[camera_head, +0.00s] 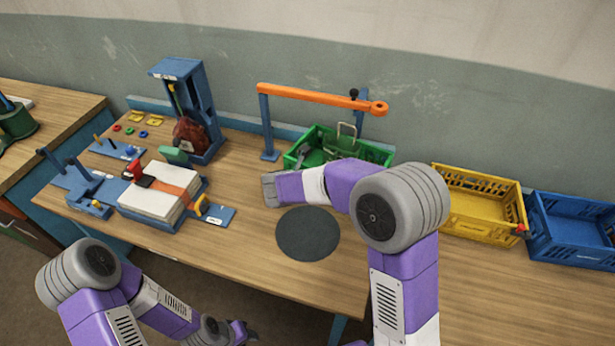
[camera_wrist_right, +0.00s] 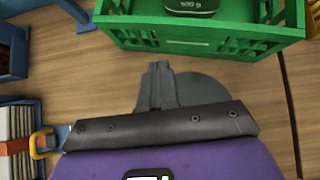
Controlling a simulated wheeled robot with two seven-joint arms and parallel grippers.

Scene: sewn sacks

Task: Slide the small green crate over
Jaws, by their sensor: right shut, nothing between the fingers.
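The small green crate (camera_head: 378,154) stands at the back of the table, under the orange bar, partly hidden behind my right arm. In the right wrist view its near wall (camera_wrist_right: 200,38) crosses the top, with a dark object marked 500 g (camera_wrist_right: 190,7) inside. My right gripper (camera_head: 268,190) is shut and empty, in front of the crate on its left side. In the wrist view its fingers (camera_wrist_right: 158,72) point toward the crate, with a visible gap before its wall. My left gripper (camera_head: 243,332) hangs low at the bottom edge, away from the table; its jaw opening is unclear.
A dark round mat (camera_head: 308,233) lies in front of the crate. A blue stand with an orange bar (camera_head: 315,97) reaches over the crate. A yellow crate (camera_head: 478,211) and a blue crate (camera_head: 570,243) stand to the right. Blue fixtures and a white pad (camera_head: 152,204) occupy the left.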

